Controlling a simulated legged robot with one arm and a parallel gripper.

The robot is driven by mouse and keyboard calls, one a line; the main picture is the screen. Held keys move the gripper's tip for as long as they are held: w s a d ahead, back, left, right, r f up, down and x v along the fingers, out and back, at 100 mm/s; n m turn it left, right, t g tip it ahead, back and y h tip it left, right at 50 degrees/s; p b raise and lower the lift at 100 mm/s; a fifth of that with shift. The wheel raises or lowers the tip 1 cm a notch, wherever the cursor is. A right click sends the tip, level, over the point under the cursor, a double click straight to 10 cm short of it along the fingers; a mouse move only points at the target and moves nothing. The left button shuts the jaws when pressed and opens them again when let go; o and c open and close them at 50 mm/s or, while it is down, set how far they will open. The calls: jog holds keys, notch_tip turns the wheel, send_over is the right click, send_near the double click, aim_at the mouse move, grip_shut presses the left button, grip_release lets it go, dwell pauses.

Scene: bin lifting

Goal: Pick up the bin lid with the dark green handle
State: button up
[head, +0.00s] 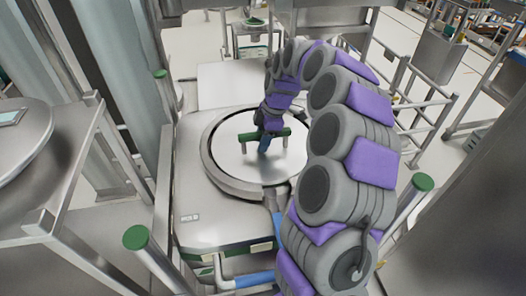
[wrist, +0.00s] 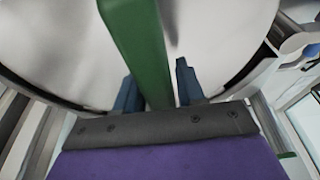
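The round metal bin lid (head: 226,166) lies flat on the bin top in the middle of the head view. Its dark green bar handle (head: 283,132) stands above it on short legs. My gripper (head: 264,143) reaches down over the middle of the handle, and a blue finger shows in front of the bar. In the wrist view the green handle (wrist: 150,55) runs between the two blue fingers of my gripper (wrist: 158,88). The left finger is close beside the bar; a gap shows between the bar and the right finger. The lid's shiny surface (wrist: 55,45) fills the background.
Posts with green caps stand at the front left (head: 136,237) and right (head: 423,182). Another round metal vessel (head: 22,135) is at the far left. Metal railings (head: 425,110) stand on the right.

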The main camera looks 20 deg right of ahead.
jog(key=shift+d, duration=0.35)
jog(key=shift+c, duration=1.4)
jog(key=c, duration=0.3)
jog(key=shift+a, duration=0.15)
grip_shut()
